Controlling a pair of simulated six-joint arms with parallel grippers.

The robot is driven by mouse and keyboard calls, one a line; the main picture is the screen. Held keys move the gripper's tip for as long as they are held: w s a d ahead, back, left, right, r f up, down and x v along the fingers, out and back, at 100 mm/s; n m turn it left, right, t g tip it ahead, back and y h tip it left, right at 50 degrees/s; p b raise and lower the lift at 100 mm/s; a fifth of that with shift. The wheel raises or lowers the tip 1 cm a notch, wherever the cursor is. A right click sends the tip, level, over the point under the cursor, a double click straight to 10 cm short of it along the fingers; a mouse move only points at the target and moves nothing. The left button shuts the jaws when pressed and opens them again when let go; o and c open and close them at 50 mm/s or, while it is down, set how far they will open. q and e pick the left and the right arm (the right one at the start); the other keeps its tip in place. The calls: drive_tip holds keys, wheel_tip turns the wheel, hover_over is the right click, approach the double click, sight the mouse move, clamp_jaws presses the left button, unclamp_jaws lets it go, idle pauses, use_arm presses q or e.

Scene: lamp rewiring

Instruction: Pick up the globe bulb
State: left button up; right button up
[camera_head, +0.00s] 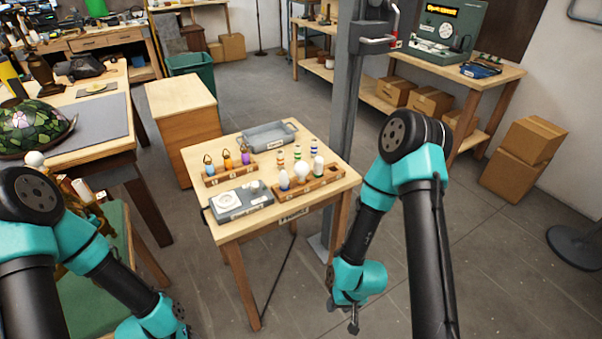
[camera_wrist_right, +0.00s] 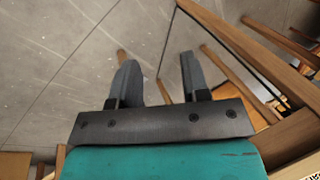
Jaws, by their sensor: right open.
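The globe bulb (camera_head: 302,169) is the round white one in the middle of a wooden bulb rack (camera_head: 307,187). The rack stands at the front right of the small wooden table. A narrower bulb (camera_head: 284,181) is on its left and another (camera_head: 318,165) on its right. My right gripper (camera_head: 342,322) is low beside the table, to the front right of the rack and well apart from the bulb. The right wrist view shows its two fingers (camera_wrist_right: 158,62) apart with nothing between them. The bulb is not visible there. My left gripper is out of view below the frame.
A grey device (camera_head: 241,203) sits at the table's front left, a second wooden rack (camera_head: 230,173) behind it, and a grey tray (camera_head: 268,137) at the back. A grey upright post (camera_head: 350,105) stands just behind the table.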

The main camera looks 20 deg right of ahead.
drive_tip(key=o, duration=0.8)
